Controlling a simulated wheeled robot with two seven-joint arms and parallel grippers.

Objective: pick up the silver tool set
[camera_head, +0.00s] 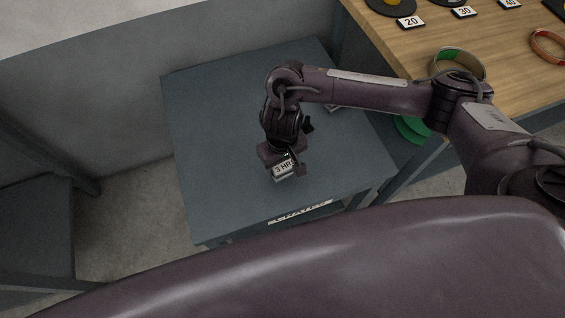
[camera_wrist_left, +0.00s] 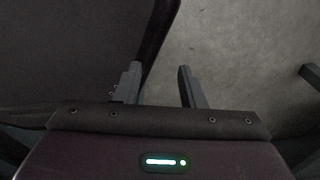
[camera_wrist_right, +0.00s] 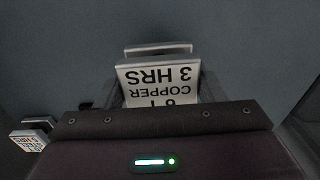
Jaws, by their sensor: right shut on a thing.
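A small silver-edged block (camera_head: 284,168) with a white label reading "3 HRS" is at my right gripper (camera_head: 286,170), over the front part of the dark grey table. In the right wrist view the same block (camera_wrist_right: 158,78) sits between the fingers, its label reading "COPPER 3 HRS" upside down. My right gripper is shut on it. A second labelled silver block (camera_wrist_right: 31,139) lies to the left in that view, and its edge (camera_head: 333,107) peeks out behind my arm. My left gripper (camera_wrist_left: 158,86) shows only in the left wrist view, fingers apart and empty, over bare floor.
The dark grey table (camera_head: 210,120) is mostly bare. A wooden table (camera_head: 500,65) at the upper right holds number cards, a green-lined ring (camera_head: 461,55) and an orange ring (camera_head: 548,45). A green object (camera_head: 412,130) shows below its edge. A grey wall stands behind.

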